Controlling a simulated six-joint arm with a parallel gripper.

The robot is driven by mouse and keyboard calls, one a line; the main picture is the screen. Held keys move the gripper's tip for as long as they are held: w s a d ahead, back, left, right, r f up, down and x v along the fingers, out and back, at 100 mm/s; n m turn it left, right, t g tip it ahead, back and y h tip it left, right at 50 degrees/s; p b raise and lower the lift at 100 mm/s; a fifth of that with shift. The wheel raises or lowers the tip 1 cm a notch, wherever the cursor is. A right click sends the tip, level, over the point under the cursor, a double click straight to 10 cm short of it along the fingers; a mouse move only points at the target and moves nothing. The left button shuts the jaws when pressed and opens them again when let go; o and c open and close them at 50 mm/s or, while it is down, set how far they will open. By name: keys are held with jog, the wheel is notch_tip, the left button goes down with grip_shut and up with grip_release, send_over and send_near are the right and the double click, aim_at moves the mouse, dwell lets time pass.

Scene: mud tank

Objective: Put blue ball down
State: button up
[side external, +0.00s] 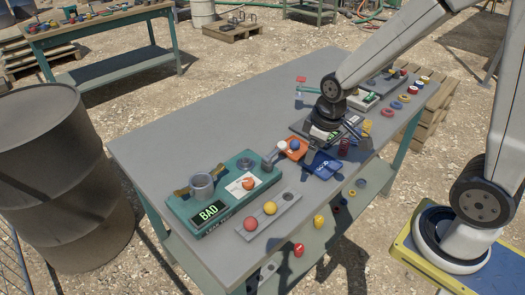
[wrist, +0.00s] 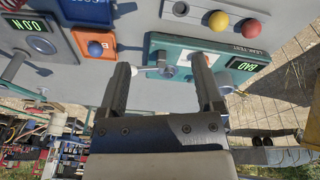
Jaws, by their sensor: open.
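The blue ball (side external: 294,145) rests in an orange tray (side external: 287,154), next to a blue tray (side external: 325,166). In the wrist view the blue ball (wrist: 95,48) lies on the orange tray (wrist: 82,37), to the left of my gripper (wrist: 161,63). My gripper's two fingers are spread apart with nothing held between them, and the ball is outside them. In the side view my wrist is above the table behind the trays; the fingers are hard to make out there.
A teal leak tester (side external: 227,200) reading BAD stands left of the trays, with a red-orange ball (side external: 248,184) on it. A grey rack (side external: 270,217) in front holds red and yellow balls. Coloured rings lie to the right. The table's back left is clear.

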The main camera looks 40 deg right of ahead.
jog(key=shift+s+a+f+m, duration=0.1)
jog(key=shift+s+a+m, duration=0.2)
jog(key=shift+s+m, duration=0.35)
jog(key=shift+s+a+f+m, duration=0.1)
jog(key=shift+s+a+m, duration=0.3)
jog(key=shift+s, duration=0.5)
jog(key=shift+s+a+f+m, duration=0.1)
jog(key=shift+s+a+m, duration=0.1)
jog(key=shift+s+m, duration=0.5)
